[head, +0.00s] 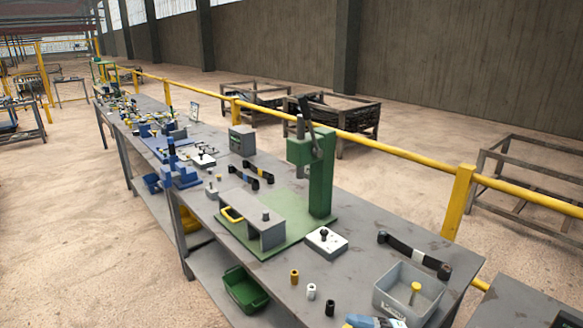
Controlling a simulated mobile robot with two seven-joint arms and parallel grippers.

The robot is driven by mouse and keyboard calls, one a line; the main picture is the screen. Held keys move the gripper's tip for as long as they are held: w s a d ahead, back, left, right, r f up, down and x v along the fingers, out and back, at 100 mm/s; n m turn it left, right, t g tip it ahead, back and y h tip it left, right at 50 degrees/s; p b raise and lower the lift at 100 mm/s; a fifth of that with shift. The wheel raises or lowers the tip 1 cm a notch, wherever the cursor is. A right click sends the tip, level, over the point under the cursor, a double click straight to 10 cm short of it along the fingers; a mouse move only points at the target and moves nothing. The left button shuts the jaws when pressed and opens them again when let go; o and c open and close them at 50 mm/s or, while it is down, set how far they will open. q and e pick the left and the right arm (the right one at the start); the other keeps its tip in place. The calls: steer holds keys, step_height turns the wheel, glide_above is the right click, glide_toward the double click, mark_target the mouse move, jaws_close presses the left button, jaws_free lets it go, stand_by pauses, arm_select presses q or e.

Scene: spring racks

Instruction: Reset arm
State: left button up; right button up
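Neither of my grippers nor my arms shows in the head view. A green press (322,175) stands upright on a green base plate (234,238) on the long grey workbench (352,266). A dark lever (308,113) is at the top of the press. A grey fixture block (268,218) with a small knob on top sits in front of the press.
A white box with a black knob (326,241), a black handle bar (413,254) and a grey bin (385,297) are at the right. Several small cylinders (294,276) stand near the front edge. A green tray (245,287) is lower down. A yellow rail (400,152) runs behind.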

steer(key=s+d+f+m+t+h+p, duration=0.1)
steer(key=s+d+f+m+t+h, duration=0.2)
steer(key=s+f+m+h, duration=0.5)
steer(key=s+d+f+m+t+h, duration=0.3)
steer(key=s+d+f+m+h, duration=0.2)
steer(key=f+m, duration=0.8)
steer(key=s+m+h, duration=0.2)
steer(key=s+h, duration=0.1)
steer(key=shift+d+m+p, duration=0.15)
steer(key=shift+m+p, duration=0.15)
steer(key=shift+p, duration=0.1)
